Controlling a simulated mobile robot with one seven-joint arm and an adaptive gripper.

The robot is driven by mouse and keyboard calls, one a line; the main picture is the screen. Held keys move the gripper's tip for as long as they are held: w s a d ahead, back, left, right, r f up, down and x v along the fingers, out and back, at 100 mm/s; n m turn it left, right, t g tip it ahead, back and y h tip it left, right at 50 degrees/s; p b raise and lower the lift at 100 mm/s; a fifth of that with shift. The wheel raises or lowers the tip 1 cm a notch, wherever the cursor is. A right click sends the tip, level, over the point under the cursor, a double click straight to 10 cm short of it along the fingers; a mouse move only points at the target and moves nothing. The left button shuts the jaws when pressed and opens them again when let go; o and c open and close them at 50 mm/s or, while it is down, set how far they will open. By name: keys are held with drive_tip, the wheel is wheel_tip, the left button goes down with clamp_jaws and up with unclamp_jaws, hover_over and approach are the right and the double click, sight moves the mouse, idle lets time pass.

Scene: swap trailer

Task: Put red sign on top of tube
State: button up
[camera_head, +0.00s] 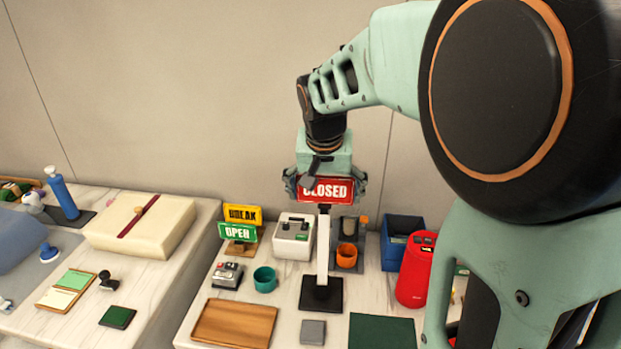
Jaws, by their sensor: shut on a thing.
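The red sign (327,193), with white letters reading CLOSED, is held upright by my gripper (325,183). One gripper finger shows at each end of the sign, and the gripper is shut on it from above. The tube (323,245) is a white upright post on a black square base (320,295) on the right table. The sign's lower edge is in line with the tube's dark top. I cannot tell from this view whether they touch or whether the sign is in front of or behind the tube.
Yellow BREAK and green OPEN signs (238,231) stand left of the tube. A white device (293,237), teal cup (265,279), orange cup (346,256) and red canister (415,270) stand around it. A wooden tray (235,323) lies in front.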

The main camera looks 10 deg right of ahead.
drive_tip(key=shift+f, duration=0.15)
idle(0.3)
drive_tip(key=shift+f+b, duration=0.35)
drive_tip(key=shift+b, duration=0.1)
drive_tip(key=shift+f, duration=0.25)
idle(0.5)
drive_tip(key=o, duration=0.9)
drive_tip(key=shift+o, duration=0.2)
drive_tip(key=shift+r, duration=0.1)
drive_tip(key=shift+w+p+v, duration=0.2)
drive_tip(key=shift+p+v, duration=1.1)
drive_tip(key=shift+v, duration=0.9)
drive_tip(key=shift+w+p+v, duration=0.2)
drive_tip(key=shift+p+v, duration=1.05)
drive_tip(key=shift+v, duration=0.95)
drive_tip(key=shift+d+r, duration=0.1)
drive_tip(key=shift+r, duration=0.05)
